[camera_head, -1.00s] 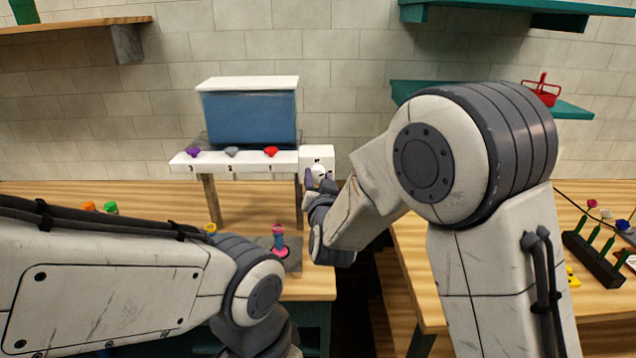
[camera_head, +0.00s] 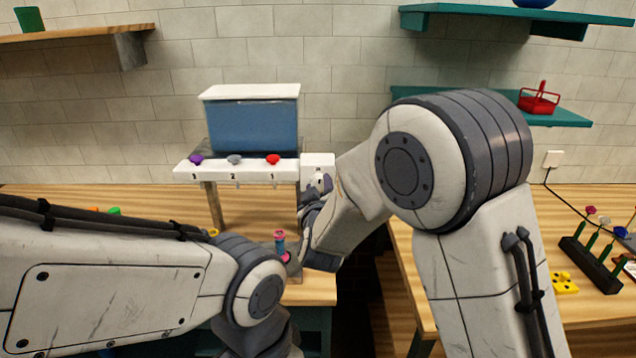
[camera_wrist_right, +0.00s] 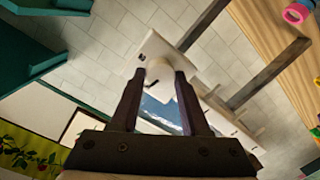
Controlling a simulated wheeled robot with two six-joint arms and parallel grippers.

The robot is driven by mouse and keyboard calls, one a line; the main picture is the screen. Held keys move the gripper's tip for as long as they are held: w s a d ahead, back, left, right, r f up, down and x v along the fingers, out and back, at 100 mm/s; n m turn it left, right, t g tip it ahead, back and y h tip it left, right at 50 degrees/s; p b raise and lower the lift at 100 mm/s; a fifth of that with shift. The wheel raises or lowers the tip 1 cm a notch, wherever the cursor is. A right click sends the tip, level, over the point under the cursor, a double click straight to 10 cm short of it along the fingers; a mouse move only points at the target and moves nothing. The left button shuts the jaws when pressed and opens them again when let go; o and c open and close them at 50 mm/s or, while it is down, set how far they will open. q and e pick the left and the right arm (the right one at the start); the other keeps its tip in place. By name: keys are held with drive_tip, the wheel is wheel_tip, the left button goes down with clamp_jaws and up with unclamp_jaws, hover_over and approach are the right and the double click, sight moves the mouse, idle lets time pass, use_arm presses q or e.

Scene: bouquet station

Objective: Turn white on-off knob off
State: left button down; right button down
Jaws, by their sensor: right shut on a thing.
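The white on-off knob (camera_wrist_right: 160,72) sits on the white square box (camera_wrist_right: 156,48) in the right wrist view. That box (camera_head: 317,161) also shows in the head view, at the right end of the white knob rail. My right gripper (camera_wrist_right: 159,76) has its two dark fingers on either side of the knob and is shut on it. In the head view the right gripper (camera_head: 319,183) is at the front of the box, and its fingers and wrist partly hide the knob. The knob's pointer direction is unclear. My left arm crosses the lower left, with its gripper out of view.
A white rail (camera_head: 222,172) with purple, grey and red knobs stands below a blue tank (camera_head: 253,124). A pink and teal object (camera_head: 280,243) stands on the left table. A flower rack (camera_head: 592,264) is on the right table. A dark gap separates the tables.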

drive_tip(key=shift+n+p, duration=0.4)
drive_tip(key=shift+n, duration=0.6)
drive_tip(key=shift+a, duration=0.1)
drive_tip(key=shift+c, duration=1.9)
unclamp_jaws()
drive_tip(key=s+r+b, duration=0.1)
drive_tip(key=s+b, duration=0.2)
drive_tip(key=s, duration=0.7)
drive_tip(key=shift+s, duration=0.25)
